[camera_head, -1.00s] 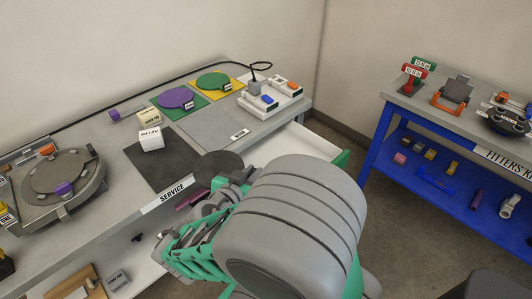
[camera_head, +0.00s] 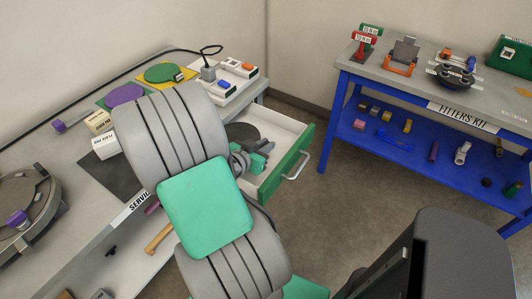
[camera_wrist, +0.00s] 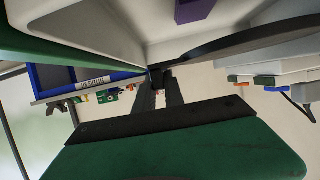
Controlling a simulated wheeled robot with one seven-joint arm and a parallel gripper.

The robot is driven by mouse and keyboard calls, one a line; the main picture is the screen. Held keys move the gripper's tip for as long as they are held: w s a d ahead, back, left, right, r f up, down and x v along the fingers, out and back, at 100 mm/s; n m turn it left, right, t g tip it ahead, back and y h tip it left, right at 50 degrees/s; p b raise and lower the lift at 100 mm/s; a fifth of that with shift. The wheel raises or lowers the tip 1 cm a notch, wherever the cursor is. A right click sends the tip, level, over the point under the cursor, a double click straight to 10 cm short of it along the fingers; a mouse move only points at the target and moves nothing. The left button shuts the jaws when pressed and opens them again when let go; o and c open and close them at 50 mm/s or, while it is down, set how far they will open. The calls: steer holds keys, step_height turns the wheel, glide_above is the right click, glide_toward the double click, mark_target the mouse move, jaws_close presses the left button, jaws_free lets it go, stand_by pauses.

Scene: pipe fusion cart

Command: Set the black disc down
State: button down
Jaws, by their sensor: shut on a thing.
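The black disc (camera_head: 242,132) is held at its rim by my gripper (camera_head: 262,158), over the open white drawer (camera_head: 285,135) with a green front. Part of the disc is hidden behind my arm in the head view. In the wrist view the disc (camera_wrist: 235,38) shows nearly edge-on as a dark band, its edge between the fingers of my gripper (camera_wrist: 160,76). The drawer's pale inside (camera_wrist: 110,25) shows beside it. I cannot tell whether the disc touches the drawer.
The grey service bench (camera_head: 75,200) carries a green disc (camera_head: 160,72), a purple disc (camera_head: 124,94), white boxes and a round fixture (camera_head: 25,205). A purple piece (camera_wrist: 193,9) lies in the drawer. A blue fitters' table (camera_head: 335,115) stands right, with open floor between.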

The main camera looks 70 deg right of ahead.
steer(key=shift+w+d+f, duration=0.15)
steer(key=shift+d+f, duration=0.5)
steer(key=shift+f, duration=0.15)
steer(key=f, duration=0.3)
steer(key=shift+w+d+f, duration=0.1)
steer(key=shift+d+f, duration=0.2)
steer(key=shift+f, duration=0.1)
steer(key=shift+a+f+b, duration=0.25)
steer(key=shift+f+b, duration=0.45)
steer(key=shift+b, duration=0.2)
steer(key=c, duration=1.4)
jaws_free()
steer(key=shift+s+a+f, duration=0.1)
steer(key=shift+s+f, duration=0.15)
steer(key=shift+s, duration=0.05)
steer(key=shift+c, duration=0.2)
steer(key=shift+r+p, duration=0.55)
steer(key=shift+p, duration=0.05)
steer(key=shift+w+a+r, duration=0.15)
steer(key=shift+a+r, duration=0.05)
steer(key=v, duration=1.1)
steer(key=shift+w+r, duration=0.2)
steer(key=shift+r, duration=0.2)
